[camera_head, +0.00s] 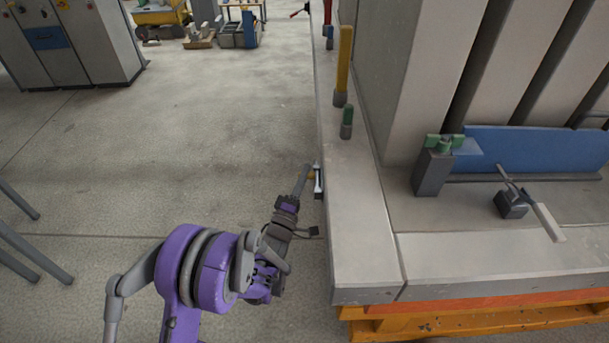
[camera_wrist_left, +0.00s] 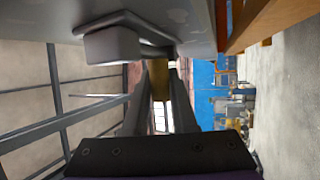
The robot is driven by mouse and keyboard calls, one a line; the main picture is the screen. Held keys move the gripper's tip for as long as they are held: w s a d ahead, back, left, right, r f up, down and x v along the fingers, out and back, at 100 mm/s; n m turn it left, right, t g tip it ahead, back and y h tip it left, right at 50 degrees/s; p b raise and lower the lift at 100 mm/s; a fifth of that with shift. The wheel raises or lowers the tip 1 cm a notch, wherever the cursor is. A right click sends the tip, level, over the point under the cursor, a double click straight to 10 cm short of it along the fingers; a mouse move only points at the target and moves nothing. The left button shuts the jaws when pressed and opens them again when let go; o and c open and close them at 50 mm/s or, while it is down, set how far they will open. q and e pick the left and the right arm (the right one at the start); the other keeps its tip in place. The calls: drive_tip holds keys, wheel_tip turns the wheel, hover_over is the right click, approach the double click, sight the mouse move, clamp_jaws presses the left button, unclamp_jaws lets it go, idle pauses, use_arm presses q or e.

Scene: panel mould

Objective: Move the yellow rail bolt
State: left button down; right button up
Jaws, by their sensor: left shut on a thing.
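The yellow rail bolt (camera_head: 311,177) shows as a small yellow bit at my left gripper's tips, beside a white and dark fitting on the side of the grey mould table. My left gripper (camera_head: 305,172) reaches this side edge from the left. In the left wrist view, my left gripper (camera_wrist_left: 160,88) has the yellow bolt (camera_wrist_left: 160,78) between its two fingers and is shut on it. The fingers hide most of the bolt. A grey block with a bent bar (camera_wrist_left: 112,45) is close above it there. My right gripper is not in view.
The mould table (camera_head: 362,245) carries a yellow post (camera_head: 344,62), a green-topped peg (camera_head: 347,122), a blue panel (camera_head: 540,150) and a grey clamp (camera_head: 511,204). An orange frame (camera_head: 460,318) is under it.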

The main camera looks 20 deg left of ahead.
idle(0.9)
use_arm(q)
drive_tip(key=s, duration=0.1)
drive_tip(key=s+d+b, duration=0.1)
drive_tip(key=s, duration=0.3)
drive_tip(key=shift+s+d, duration=0.1)
drive_tip(key=shift+d, duration=0.15)
drive_tip(key=c, duration=0.7)
unclamp_jaws()
drive_tip(key=shift+s, duration=0.1)
